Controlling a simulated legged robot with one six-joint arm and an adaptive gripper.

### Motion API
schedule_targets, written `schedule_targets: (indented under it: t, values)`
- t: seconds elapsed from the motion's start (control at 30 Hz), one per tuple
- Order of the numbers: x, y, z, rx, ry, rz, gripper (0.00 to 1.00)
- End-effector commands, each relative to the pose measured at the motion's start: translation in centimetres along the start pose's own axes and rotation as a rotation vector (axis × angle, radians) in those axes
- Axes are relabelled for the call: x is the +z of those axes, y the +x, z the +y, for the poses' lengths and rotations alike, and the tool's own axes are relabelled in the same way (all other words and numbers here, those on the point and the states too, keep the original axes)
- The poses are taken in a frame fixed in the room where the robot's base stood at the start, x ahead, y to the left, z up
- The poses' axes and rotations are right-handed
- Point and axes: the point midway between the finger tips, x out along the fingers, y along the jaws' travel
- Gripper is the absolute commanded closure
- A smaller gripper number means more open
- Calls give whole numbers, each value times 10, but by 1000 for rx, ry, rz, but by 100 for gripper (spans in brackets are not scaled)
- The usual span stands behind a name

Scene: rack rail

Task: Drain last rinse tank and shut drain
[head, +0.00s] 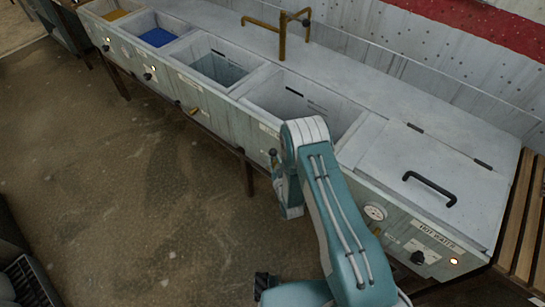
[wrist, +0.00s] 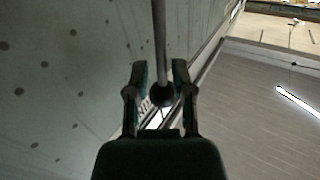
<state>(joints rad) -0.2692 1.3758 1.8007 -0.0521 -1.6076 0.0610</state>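The rinse tank next to the lidded one (head: 258,84) has pale grey walls and a dark slot high on its back wall; I cannot tell any water surface in it. My arm covers its front right corner. In the wrist view, a thin rod with a dark round knob (wrist: 160,96), apparently a drain lever, lies between the two fingers of my gripper (wrist: 160,74). The fingers stand apart on either side of the knob; whether they press on it is unclear. In the head view my gripper is mostly hidden by the arm, low in front of the tank.
To the left are a tank with bluish water (head: 220,70), a blue one (head: 158,37) and a yellow one (head: 113,14). A brass lever (head: 195,110) sits on the front panel. A brass faucet (head: 283,40) stands behind. A lidded hot water tank (head: 430,165) is right.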

Motion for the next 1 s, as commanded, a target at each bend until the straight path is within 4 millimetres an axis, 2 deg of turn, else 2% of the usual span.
schedule_targets:
  t: [0.13, 0.43, 0.47, 0.5, 0.53, 0.83, 1.0]
  values:
    - [0, 14, -1, 0, -1, 0, 69]
    - [1, 17, -1, 0, -1, -2, 69]
    - [1, 16, -1, -1, -1, -2, 78]
    - [0, 16, -1, -1, -1, -2, 96]
    - [0, 16, -1, -1, -1, -2, 100]
    - [0, 18, 0, -1, 2, 4, 100]
    - [0, 30, 3, -3, 19, 33, 100]
